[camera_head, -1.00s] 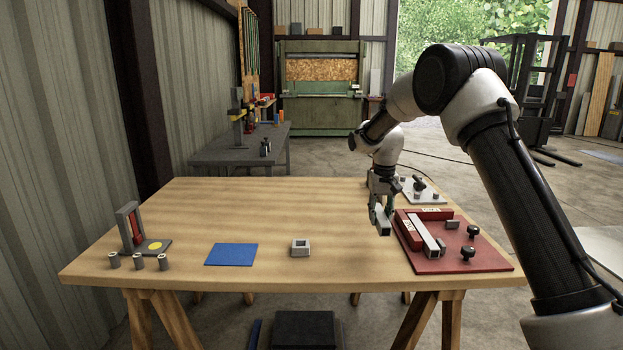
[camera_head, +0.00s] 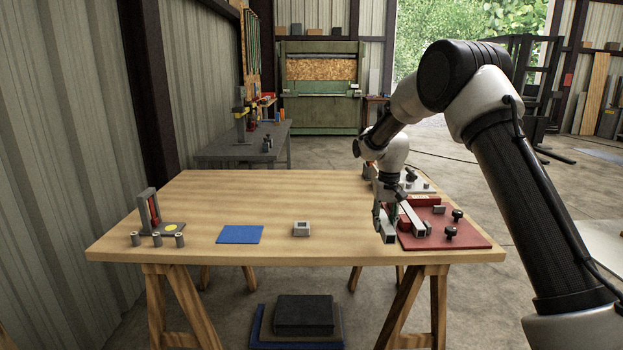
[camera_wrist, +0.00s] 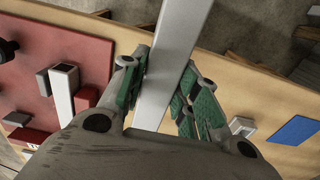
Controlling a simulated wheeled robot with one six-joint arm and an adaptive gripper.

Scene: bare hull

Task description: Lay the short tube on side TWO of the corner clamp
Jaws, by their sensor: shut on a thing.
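My gripper (camera_head: 382,200) is shut on a light grey square tube (camera_head: 388,230), taken as the short tube. It holds the tube above the table, just left of the red corner clamp (camera_head: 462,237). The wrist view shows the held tube (camera_wrist: 168,62) between the green finger pads, running up out of the picture. Another grey tube (camera_head: 412,217) lies on the clamp, and shows in the wrist view (camera_wrist: 62,92) left of my gripper. The gripper and held tube partly hide the clamp's left side in the head view. The side labels cannot be read now.
The clamp plate carries black knobs (camera_head: 457,215) and small grey blocks. A pale plate (camera_head: 418,186) with knobs lies behind it. A square grey block (camera_head: 301,229), a blue mat (camera_head: 240,234) and a grey-red stand (camera_head: 149,208) are to the left.

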